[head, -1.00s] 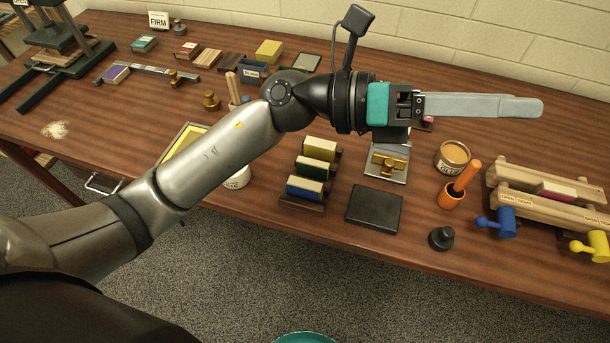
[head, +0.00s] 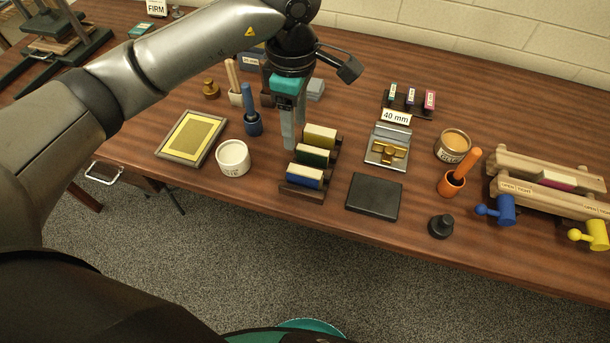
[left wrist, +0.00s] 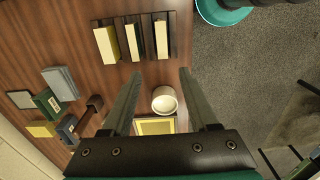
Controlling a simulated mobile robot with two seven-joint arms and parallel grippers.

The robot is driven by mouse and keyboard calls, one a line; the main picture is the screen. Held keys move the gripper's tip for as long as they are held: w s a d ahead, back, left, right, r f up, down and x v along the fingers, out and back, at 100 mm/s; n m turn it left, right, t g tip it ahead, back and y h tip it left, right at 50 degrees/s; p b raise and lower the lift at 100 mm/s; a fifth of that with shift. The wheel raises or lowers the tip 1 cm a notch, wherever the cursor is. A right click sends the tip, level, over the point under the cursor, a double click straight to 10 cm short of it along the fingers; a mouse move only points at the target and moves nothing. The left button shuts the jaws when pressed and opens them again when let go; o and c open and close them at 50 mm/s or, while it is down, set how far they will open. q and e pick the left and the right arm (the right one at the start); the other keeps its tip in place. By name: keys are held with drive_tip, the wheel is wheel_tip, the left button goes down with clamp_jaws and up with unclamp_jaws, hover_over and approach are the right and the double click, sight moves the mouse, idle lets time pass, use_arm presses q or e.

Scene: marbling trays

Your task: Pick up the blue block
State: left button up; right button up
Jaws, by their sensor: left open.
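The blue block (head: 305,176) has a pale top edge and sits at the near end of a dark rack (head: 300,193). A green block (head: 313,156) and a yellow block (head: 320,138) stand behind it in the same rack. My left gripper (head: 295,138) points down just left of the rack, open and empty, apart from the blocks. In the left wrist view the gripper's two fingers (left wrist: 160,73) are spread. The rack is beyond their tips, with the blue block (left wrist: 161,40) rightmost. My right gripper is not in view.
A white tub (head: 233,158), a yellow framed tray (head: 193,137) and a blue pot with a handle (head: 252,123) stand left of the rack. A black slab (head: 374,197) lies to its right. The table's front edge is close to the rack.

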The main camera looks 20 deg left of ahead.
sight(298, 169)
use_arm(q)
wheel_tip(298, 169, down, 8)
drive_tip(key=shift+d+r, duration=0.1)
drive_tip(key=f, duration=0.5)
drive_tip(key=shift+s+d+f, duration=0.1)
drive_tip(key=shift+s+d, duration=0.05)
drive_tip(key=shift+s, duration=0.1)
clamp_jaws()
idle(0.4)
